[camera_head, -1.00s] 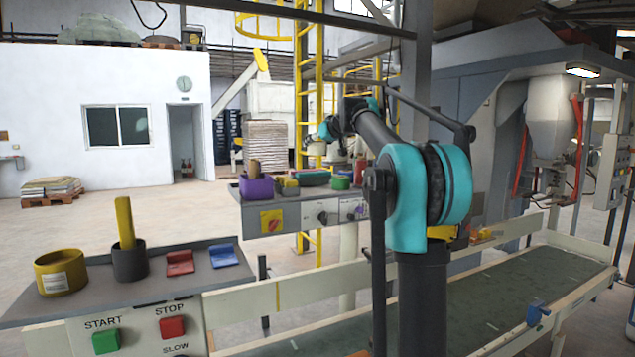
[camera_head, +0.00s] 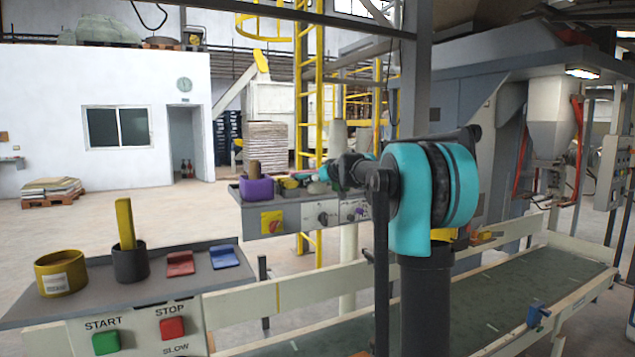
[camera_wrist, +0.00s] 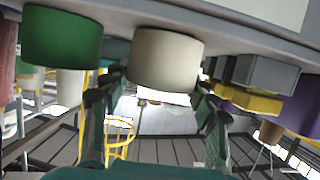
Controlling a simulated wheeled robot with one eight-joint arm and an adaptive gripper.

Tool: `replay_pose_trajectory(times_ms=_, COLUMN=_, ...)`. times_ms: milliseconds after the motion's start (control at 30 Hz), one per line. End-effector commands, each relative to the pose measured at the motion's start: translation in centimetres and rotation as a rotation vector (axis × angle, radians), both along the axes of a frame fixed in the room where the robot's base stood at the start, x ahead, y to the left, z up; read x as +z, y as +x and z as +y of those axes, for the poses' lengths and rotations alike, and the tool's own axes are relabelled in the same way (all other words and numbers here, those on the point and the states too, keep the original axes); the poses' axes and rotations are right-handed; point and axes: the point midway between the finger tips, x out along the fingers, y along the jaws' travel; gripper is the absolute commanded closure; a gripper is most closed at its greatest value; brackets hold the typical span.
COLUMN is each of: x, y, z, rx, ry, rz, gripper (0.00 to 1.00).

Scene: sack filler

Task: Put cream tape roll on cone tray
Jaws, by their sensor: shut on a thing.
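The cream tape roll (camera_wrist: 167,60) is between the two fingers of my gripper (camera_wrist: 156,84) in the wrist view, which looks upside down. The fingers press its sides, and its base meets the grey panel top (camera_wrist: 120,12). In the head view my gripper (camera_head: 322,174) is low over the far control panel (camera_head: 290,213); the roll is too small there to make out surely.
A green roll (camera_wrist: 62,38) stands close beside the cream one. A grey and yellow box (camera_wrist: 258,78) and a purple holder (camera_head: 257,188) stand on its other side. The near panel holds a yellow roll (camera_head: 61,272) and a dark cup (camera_head: 130,262). A conveyor (camera_head: 500,290) runs below.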

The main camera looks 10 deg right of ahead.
Motion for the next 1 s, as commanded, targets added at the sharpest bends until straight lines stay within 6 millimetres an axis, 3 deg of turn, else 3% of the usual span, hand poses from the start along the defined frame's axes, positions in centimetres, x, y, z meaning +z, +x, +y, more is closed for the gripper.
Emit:
replay_pose_trajectory(times_ms=233, x=-0.1, y=0.0, z=0.0, rx=0.000, ry=0.000, rz=0.000, gripper=0.76)
replay_pose_trajectory(times_ms=267, x=-0.1, y=0.0, z=0.0, rx=0.000, ry=0.000, rz=0.000, gripper=0.39)
replay_pose_trajectory(times_ms=400, x=-0.1, y=0.0, z=0.0, rx=0.000, ry=0.000, rz=0.000, gripper=0.22)
replay_pose_trajectory(times_ms=767, x=0.1, y=0.0, z=0.0, rx=0.000, ry=0.000, rz=0.000, gripper=0.21)
replay_pose_trajectory(times_ms=1000, x=1.1, y=-2.8, z=-0.9, rx=-0.001, ry=0.000, rz=0.000, gripper=0.21)
